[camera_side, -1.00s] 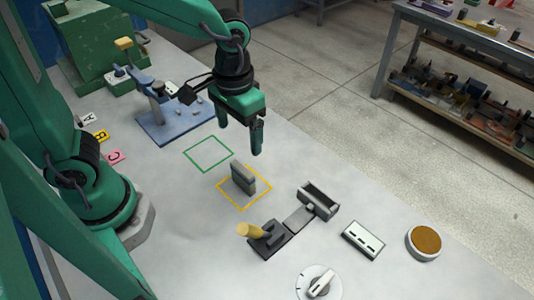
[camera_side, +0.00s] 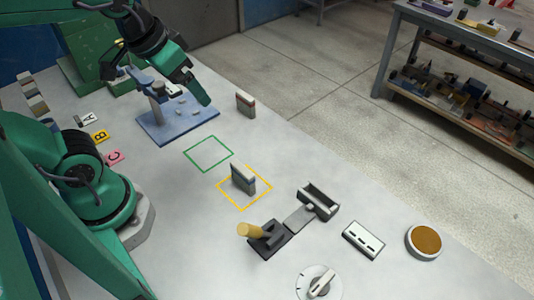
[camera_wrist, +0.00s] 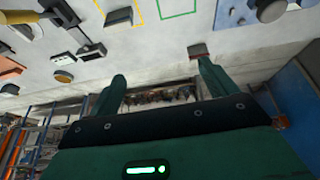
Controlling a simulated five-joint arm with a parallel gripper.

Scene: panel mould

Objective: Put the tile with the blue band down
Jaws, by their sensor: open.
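A grey tile (camera_side: 243,179) stands upright on its edge inside the yellow outline (camera_side: 262,202), with what looks like a bluish band near its top. It also shows at the top of the wrist view (camera_wrist: 118,19). My gripper (camera_side: 203,97) is up over the right part of the blue stand, away from this tile. In the wrist view its two fingers (camera_wrist: 163,83) are apart with nothing between them. Another tile (camera_side: 245,104), with a red band, stands upright to the right of my gripper; in the wrist view (camera_wrist: 198,50) it is just beyond the right fingertip.
The green outline (camera_side: 208,154) is empty. The blue stand (camera_side: 185,127) carries small parts. A press with a yellow handle (camera_side: 250,231), a dark trough (camera_side: 319,199), a white slotted block (camera_side: 363,239), a dial (camera_side: 319,284) and a brown-topped round pad (camera_side: 425,241) stand at the front right.

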